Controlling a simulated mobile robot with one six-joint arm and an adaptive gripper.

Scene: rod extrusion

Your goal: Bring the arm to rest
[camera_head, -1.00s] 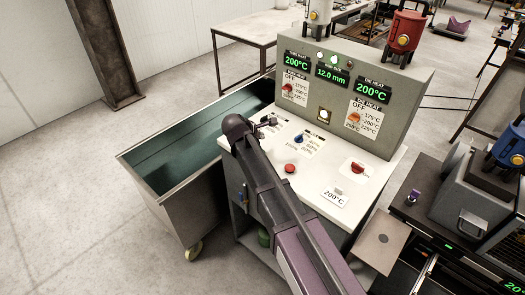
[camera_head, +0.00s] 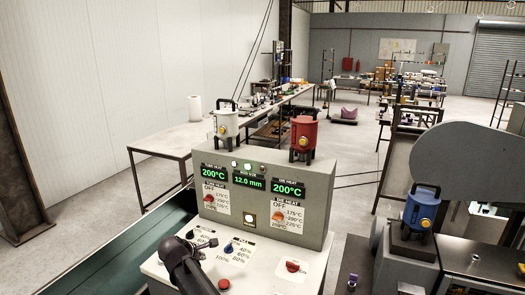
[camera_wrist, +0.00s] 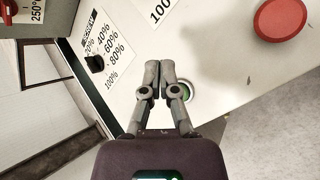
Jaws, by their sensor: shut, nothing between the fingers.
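My gripper (camera_head: 208,243) is above the white sloped top of the control console, beside a blue knob (camera_head: 228,247). In the wrist view my gripper (camera_wrist: 160,68) has its two grey fingers together and nothing between them. Past the fingers lie a black knob (camera_wrist: 95,63) with a percent scale and a round green button (camera_wrist: 185,92), partly covered by the right finger. I cannot tell whether the fingertips touch the console. The upright panel (camera_head: 262,225) shows 200°C on both heat displays and 12.0 mm for the rod size.
A red button (camera_head: 224,284) and a red switch (camera_head: 292,266) are on the console top. White (camera_head: 227,122) and red (camera_head: 303,133) canisters stand on the panel. A machine with a blue canister (camera_head: 421,208) is at right.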

